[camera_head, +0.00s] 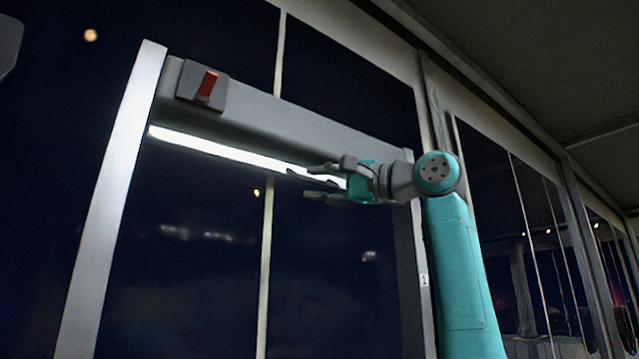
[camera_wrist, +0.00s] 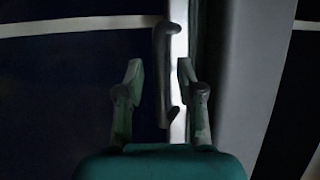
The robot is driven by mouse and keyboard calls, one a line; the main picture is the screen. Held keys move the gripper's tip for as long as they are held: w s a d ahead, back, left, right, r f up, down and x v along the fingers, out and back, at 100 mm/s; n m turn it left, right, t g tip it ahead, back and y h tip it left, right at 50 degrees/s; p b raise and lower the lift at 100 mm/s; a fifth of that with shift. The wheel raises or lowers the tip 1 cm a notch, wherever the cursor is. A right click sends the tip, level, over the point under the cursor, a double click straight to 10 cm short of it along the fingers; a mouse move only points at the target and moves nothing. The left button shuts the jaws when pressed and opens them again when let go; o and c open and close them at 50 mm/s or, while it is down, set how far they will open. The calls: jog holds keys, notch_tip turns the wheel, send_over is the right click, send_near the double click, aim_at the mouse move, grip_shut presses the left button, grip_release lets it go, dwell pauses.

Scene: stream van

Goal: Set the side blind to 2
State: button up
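The side blind's grey housing (camera_head: 270,118) runs across the top of the window frame, with a bright white bar (camera_head: 215,148) just below it. My gripper (camera_head: 316,183) is near the right part of this bar. In the wrist view a dark handle (camera_wrist: 160,80) stands along the bright bar (camera_wrist: 179,50). My gripper (camera_wrist: 160,78) is open, with one finger on each side of the handle; I see no clear contact. A label reading 1 (camera_head: 424,280) is on the right post, below gripper height. No mark 2 is readable.
A red rocker switch (camera_head: 208,86) sits on a box at the left of the housing. A pale left post (camera_head: 110,205) and a right post border the dark window (camera_head: 190,270). The space below the bar is clear.

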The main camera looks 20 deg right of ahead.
grip_shut()
jog(key=shift+f, duration=0.1)
notch_tip(320, 180, down, 40)
dwell(0.3)
grip_release()
dwell(0.3)
